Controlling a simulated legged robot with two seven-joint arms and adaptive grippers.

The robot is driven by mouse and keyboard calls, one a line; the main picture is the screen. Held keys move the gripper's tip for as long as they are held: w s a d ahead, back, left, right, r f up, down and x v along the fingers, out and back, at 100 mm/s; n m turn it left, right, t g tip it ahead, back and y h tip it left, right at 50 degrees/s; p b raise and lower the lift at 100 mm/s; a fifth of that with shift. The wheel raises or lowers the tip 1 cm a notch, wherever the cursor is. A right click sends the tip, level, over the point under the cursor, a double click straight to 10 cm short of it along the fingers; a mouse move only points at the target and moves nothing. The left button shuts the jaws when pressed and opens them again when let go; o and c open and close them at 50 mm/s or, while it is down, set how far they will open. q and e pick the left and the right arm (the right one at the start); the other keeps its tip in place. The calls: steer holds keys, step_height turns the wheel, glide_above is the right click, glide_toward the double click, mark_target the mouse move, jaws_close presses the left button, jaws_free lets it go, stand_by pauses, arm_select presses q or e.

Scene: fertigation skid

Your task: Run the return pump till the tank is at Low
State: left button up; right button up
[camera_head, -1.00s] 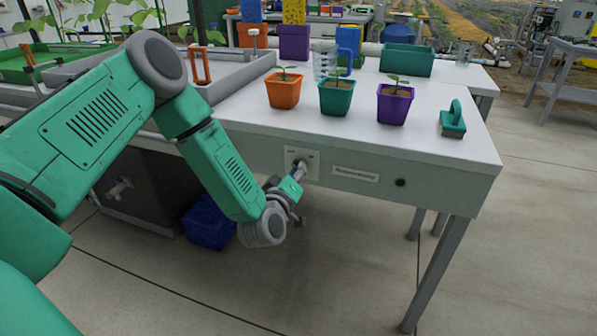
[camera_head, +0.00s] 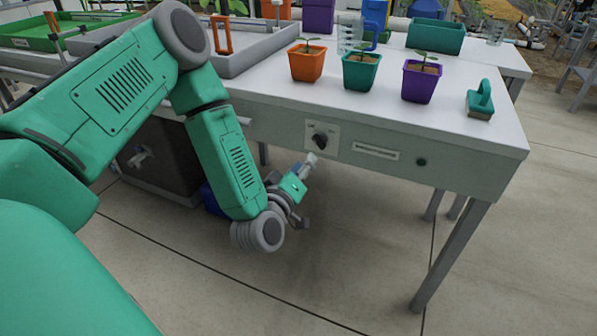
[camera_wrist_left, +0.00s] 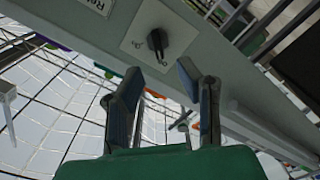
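A black rotary knob (camera_head: 321,141) sits on a pale square plate on the bench's front panel; it also shows in the left wrist view (camera_wrist_left: 157,42), with small marks on its plate. My left gripper (camera_head: 307,168) is below the knob, apart from it. In the left wrist view its two fingers (camera_wrist_left: 160,77) are spread, with nothing between them, and the knob lies beyond their tips. A dark grey box-like tank (camera_head: 165,160) with a tap stands under the bench, partly behind my arm. I cannot read any level on it. My right gripper is out of view.
Orange (camera_head: 307,65), teal (camera_head: 361,73) and purple (camera_head: 420,83) seedling pots and a teal brush (camera_head: 481,100) stand on the bench top. A grey tray (camera_head: 260,52) is at the left. A label and a dark round fitting (camera_head: 421,162) are right of the knob. Floor in front is clear.

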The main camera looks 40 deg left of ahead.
arm_select(q)
steer(key=shift+v, duration=1.65)
steer(key=s+d+f+m+g+h+p, duration=0.65)
steer(key=s+d+f+m+g, duration=0.2)
steer(key=s, duration=0.25)
steer(key=s+a+m+g+y+p, duration=0.2)
steer(key=s+g, duration=0.6)
steer(key=s, duration=0.8)
steer(key=m+p, duration=0.2)
steer(key=shift+s+a+f+p, duration=0.15)
steer(key=shift+a+f+p, duration=0.05)
steer(key=shift+f+p, duration=0.15)
